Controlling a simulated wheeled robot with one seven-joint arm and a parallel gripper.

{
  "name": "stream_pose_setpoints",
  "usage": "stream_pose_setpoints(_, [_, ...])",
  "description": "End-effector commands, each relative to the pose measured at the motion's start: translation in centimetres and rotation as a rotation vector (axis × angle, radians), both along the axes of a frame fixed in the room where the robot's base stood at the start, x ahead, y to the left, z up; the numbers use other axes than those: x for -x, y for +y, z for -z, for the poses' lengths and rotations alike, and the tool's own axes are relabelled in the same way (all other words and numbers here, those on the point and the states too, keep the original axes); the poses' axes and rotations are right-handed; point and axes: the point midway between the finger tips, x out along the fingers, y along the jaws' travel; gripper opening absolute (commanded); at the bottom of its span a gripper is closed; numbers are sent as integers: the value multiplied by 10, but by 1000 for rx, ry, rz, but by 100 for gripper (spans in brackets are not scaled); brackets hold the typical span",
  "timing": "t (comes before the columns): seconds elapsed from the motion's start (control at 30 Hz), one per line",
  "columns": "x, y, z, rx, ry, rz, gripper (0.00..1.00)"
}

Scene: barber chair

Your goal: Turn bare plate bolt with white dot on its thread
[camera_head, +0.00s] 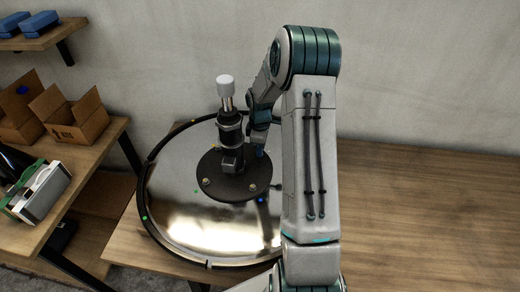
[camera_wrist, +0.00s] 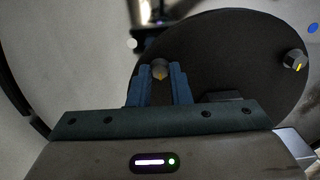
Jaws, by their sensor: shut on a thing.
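The dark round plate (camera_head: 222,191) lies on the shiny disc-shaped chair base, with bolts around its edge. My gripper (camera_wrist: 160,76) has its blue fingers on either side of a grey bolt (camera_wrist: 160,68) near the plate's edge in the wrist view, shut on it. A white dot (camera_wrist: 131,43) shows on the base just beyond the plate edge, near this bolt. The bolt's lower part is hidden. In the head view my gripper (camera_head: 261,150) is at the far right side of the plate, and the held bolt is hidden there.
Another bolt (camera_wrist: 296,60) with a yellow mark stands at the right in the wrist view. The black chair column (camera_head: 231,132) rises from the plate beside my gripper. Blue (camera_head: 261,200) and green (camera_head: 144,217) dots mark the base. Wooden table surface to the right is clear.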

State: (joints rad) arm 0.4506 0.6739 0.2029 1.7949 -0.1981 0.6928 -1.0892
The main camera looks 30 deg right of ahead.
Motion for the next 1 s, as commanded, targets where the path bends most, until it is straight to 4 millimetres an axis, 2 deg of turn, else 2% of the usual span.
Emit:
stream_pose_setpoints(0.57, [-1,0,-1,1,-3,28,0])
stream_pose_setpoints(0.6, [-1,0,-1,1,-3,27,29])
stream_pose_setpoints(0.63, [-1,0,-1,1,-3,27,37])
stream_pose_setpoints(1.0, [-1,0,-4,1,-2,27,39])
